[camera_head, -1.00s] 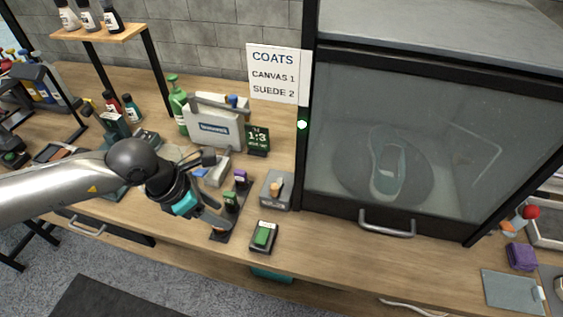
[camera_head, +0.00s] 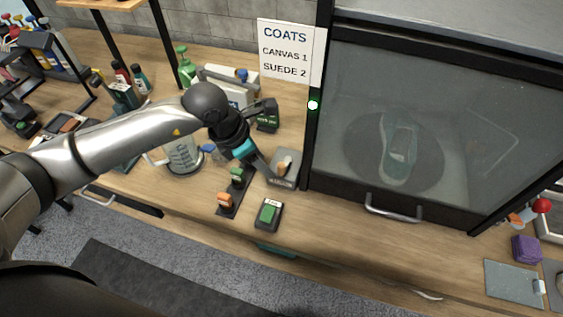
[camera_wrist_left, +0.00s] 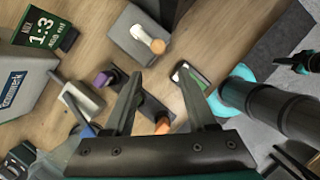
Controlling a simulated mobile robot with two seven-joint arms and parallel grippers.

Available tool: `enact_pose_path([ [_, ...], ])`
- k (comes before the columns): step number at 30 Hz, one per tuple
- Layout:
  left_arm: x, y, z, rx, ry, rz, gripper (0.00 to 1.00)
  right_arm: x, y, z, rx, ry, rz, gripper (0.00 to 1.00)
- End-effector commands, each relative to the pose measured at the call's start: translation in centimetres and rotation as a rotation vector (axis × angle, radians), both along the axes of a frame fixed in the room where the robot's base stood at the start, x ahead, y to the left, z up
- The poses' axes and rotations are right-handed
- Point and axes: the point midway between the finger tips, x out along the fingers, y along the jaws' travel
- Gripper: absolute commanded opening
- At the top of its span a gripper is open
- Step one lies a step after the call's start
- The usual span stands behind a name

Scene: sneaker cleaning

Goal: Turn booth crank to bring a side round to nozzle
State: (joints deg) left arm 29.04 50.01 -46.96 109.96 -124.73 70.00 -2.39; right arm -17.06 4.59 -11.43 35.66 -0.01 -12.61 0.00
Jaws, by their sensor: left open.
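The crank is a grey box (camera_head: 284,180) with an orange-tan knob (camera_head: 284,164), on the bench left of the booth. In the left wrist view the box (camera_wrist_left: 128,33) carries a pale arm ending in the orange knob (camera_wrist_left: 158,47). My left gripper (camera_head: 266,177) is open and empty, close to the box's left side; contact cannot be told. In the left wrist view its fingertips (camera_wrist_left: 159,76) are spread, with the knob beyond them. Behind the booth's glass door (camera_head: 470,130), a sneaker (camera_head: 399,148) lies on a dark round turntable (camera_head: 362,158).
Green and orange stamp-like blocks (camera_head: 237,175) (camera_head: 225,199) stand on a dark strip near the gripper. A green-topped pad (camera_head: 269,213) lies in front. A clear jug (camera_head: 183,157) stands left. Black-and-teal parts (camera_wrist_left: 270,105) at right in the wrist view are unclear.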

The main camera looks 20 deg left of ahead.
Motion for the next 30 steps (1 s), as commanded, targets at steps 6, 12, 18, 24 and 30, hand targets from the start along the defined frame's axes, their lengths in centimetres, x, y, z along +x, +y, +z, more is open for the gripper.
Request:
enact_pose_path([
  [6,2.3,-2.5,-0.2,-0.002,0.001,0.0,0.57,0.0,0.0,0.3,-0.001,-0.001,0.0,0.0],
  [12,2.9,-3.2,-3.3,-0.001,0.003,0.001,0.57,0.0,-0.1,0.0,-0.001,0.0,0.0,0.0],
  [18,3.3,-3.5,-4.5,-0.001,0.001,0.0,0.57,-0.1,-0.1,0.0,-0.001,0.001,0.0,0.0],
  [24,3.3,-3.6,-4.7,0.0,0.0,0.0,0.57,-0.1,-0.1,0.0,-0.001,0.002,0.0,0.0],
  [30,3.3,-3.6,-4.7,0.0,0.0,0.0,0.47,-0.2,-0.1,-0.1,-0.001,0.004,0.001,0.0],
])
